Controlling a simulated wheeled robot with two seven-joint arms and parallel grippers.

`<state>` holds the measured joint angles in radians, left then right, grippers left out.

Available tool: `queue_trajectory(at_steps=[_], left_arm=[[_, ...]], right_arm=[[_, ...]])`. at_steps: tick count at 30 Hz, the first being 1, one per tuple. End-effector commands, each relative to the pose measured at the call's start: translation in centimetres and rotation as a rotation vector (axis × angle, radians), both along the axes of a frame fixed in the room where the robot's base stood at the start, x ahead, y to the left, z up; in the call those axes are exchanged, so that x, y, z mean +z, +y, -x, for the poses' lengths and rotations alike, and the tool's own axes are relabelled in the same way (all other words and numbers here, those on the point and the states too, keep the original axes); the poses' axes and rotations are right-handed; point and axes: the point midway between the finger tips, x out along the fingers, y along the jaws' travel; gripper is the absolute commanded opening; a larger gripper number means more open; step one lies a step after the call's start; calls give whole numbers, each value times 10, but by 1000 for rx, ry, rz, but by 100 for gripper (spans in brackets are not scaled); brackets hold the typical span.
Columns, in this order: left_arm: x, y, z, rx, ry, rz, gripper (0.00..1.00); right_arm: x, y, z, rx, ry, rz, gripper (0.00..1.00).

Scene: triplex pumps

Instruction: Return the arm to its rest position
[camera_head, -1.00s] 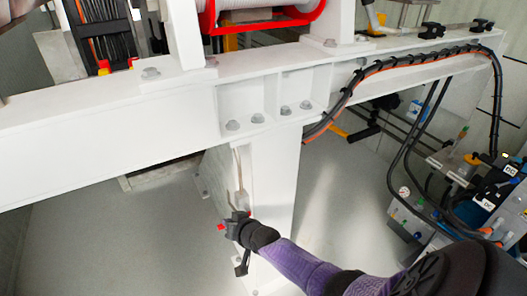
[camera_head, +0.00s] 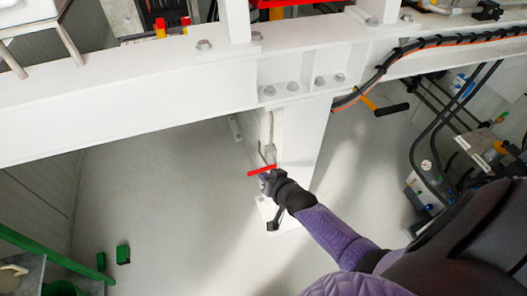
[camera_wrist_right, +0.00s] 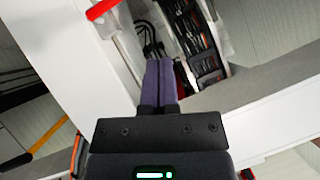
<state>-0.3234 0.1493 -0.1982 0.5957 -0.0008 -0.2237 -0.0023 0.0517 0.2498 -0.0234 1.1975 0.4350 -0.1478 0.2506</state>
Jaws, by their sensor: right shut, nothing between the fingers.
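My right gripper (camera_head: 267,180) is in the middle of the head view, in front of the white post (camera_head: 302,140) under the beam. Its arm comes in from the lower right. In the right wrist view, its two purple fingers (camera_wrist_right: 160,64) lie together with nothing between them. A red bar (camera_head: 258,170) shows at the gripper's tip in the head view. In the wrist view the red bar (camera_wrist_right: 102,9) lies apart from the fingers, up and to the left. My left gripper is out of view.
A thick white beam (camera_head: 130,110) crosses above the gripper. Black and orange cables (camera_head: 440,42) run along its right part. Hoses and equipment (camera_head: 428,165) stand at the right. Green items (camera_head: 122,254) are at the lower left. Grey floor (camera_head: 160,200) is clear left of the post.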

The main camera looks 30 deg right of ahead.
Motion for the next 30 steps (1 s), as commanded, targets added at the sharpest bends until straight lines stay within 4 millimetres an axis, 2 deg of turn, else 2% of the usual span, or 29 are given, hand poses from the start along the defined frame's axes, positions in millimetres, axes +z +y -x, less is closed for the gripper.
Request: queue_trajectory(at_steps=[3,17,20,23,24,26,27,29,30], left_arm=[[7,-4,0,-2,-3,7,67],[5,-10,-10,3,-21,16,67],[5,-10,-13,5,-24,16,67],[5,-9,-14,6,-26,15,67],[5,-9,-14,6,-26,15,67],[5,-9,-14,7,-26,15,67],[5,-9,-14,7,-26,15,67],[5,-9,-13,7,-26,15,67],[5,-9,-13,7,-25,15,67]], right_arm=[[6,2,7,-1,0,-1,0],[5,2,9,0,1,0,0],[-11,5,21,14,49,19,0],[-63,13,73,77,226,90,0],[-88,18,106,120,324,129,0],[-123,25,162,199,476,187,0],[-142,29,200,257,574,223,0],[-162,35,255,345,707,267,0],[-171,38,290,404,786,291,0]])
